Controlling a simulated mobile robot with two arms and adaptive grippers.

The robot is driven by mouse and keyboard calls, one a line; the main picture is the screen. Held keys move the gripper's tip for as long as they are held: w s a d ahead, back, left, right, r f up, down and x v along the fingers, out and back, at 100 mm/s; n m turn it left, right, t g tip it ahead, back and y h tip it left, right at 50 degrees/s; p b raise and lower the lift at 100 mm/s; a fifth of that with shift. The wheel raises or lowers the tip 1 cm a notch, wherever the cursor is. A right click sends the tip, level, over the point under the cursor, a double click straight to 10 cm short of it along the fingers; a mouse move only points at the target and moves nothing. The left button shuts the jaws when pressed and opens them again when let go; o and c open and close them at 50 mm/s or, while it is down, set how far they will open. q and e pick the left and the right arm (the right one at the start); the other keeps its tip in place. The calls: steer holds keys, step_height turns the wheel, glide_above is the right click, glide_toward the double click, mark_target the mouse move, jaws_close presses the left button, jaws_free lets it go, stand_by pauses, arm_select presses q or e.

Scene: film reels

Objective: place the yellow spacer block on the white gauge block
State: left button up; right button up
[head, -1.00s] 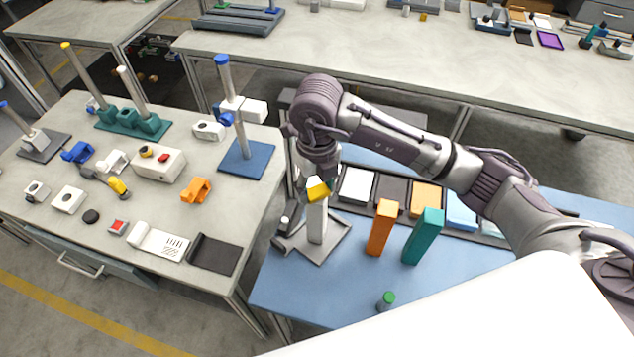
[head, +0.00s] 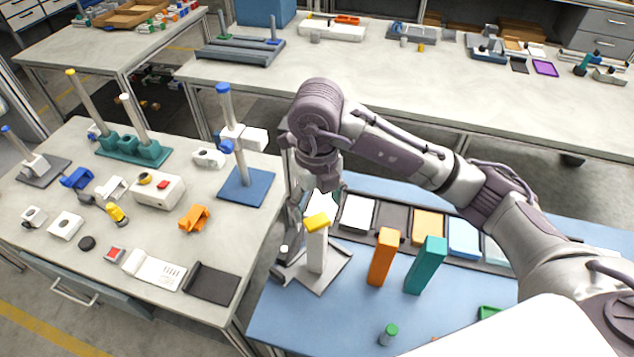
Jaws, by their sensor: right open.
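The yellow spacer block (head: 317,221) lies on top of the upright white gauge block (head: 317,252) in the head view. The gauge block stands on a grey plate (head: 331,273) on the blue-topped table. My right gripper (head: 300,215) is open, just behind and to the left of the yellow block; its fingers are partly hidden and look clear of the block. My left gripper is not in view.
An orange block (head: 383,257) and a teal block (head: 426,265) stand upright right of the gauge block. A row of coloured tiles in a tray (head: 392,222) lies behind them. A small green-capped vial (head: 389,334) stands in front. The blue surface around it is mostly clear.

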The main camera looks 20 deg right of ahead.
mark_target(317, 220)
step_height(317, 220, up, 8)
stand_by(0.7)
